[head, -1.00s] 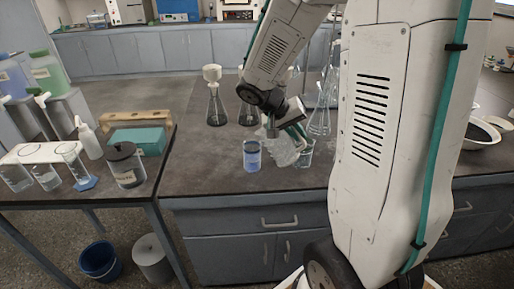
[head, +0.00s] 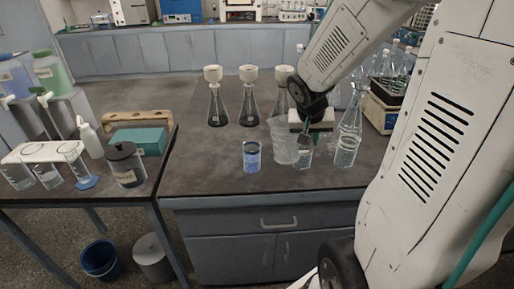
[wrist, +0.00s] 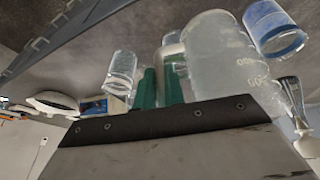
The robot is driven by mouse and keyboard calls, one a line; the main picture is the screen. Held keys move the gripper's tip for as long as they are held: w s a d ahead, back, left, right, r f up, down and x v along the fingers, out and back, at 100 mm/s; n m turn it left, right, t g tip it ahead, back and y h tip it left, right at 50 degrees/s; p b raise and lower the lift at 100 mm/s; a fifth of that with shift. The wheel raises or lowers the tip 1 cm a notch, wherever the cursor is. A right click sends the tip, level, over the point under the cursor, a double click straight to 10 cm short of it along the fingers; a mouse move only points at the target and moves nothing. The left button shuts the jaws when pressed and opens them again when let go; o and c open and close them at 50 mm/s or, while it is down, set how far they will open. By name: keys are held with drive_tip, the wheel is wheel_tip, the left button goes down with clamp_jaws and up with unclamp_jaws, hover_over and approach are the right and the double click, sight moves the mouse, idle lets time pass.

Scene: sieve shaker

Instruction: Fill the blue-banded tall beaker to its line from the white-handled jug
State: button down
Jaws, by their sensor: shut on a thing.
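The blue-banded beaker (head: 252,156) stands upright on the dark bench, near its front edge. Its blue band also shows at top right in the wrist view (wrist: 283,43). A clear, ribbed jug (head: 284,143) is upright just to its right, apart from it in the head view. My gripper (head: 308,120) is shut on the jug's handle side. In the wrist view the jug (wrist: 225,60) is beyond the green fingers, which partly hide its handle. I cannot tell whether its base touches the bench, nor read the beaker's liquid level against its line.
Another clear beaker (head: 304,154) stands close right of the jug, below my gripper. A tall flask (head: 347,140) is further right. Funnel-topped flasks (head: 217,105) stand behind. The bench left of the blue-banded beaker is clear. A side table holds a dark-lidded jar (head: 126,165).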

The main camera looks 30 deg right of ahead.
drive_tip(key=shift+t+y, duration=0.5)
drive_tip(key=shift+t, duration=0.1)
drive_tip(key=shift+s+d+f+b, duration=0.15)
drive_tip(key=shift+d+f, duration=0.05)
drive_tip(key=shift+f, duration=1.3)
drive_tip(key=shift+s+d+f+b, duration=0.2)
drive_tip(key=shift+f, duration=1.35)
drive_tip(key=shift+s+d+f+b, duration=0.15)
drive_tip(key=shift+d+f, duration=0.05)
drive_tip(key=shift+f, duration=1.3)
drive_tip(key=shift+m, duration=0.3)
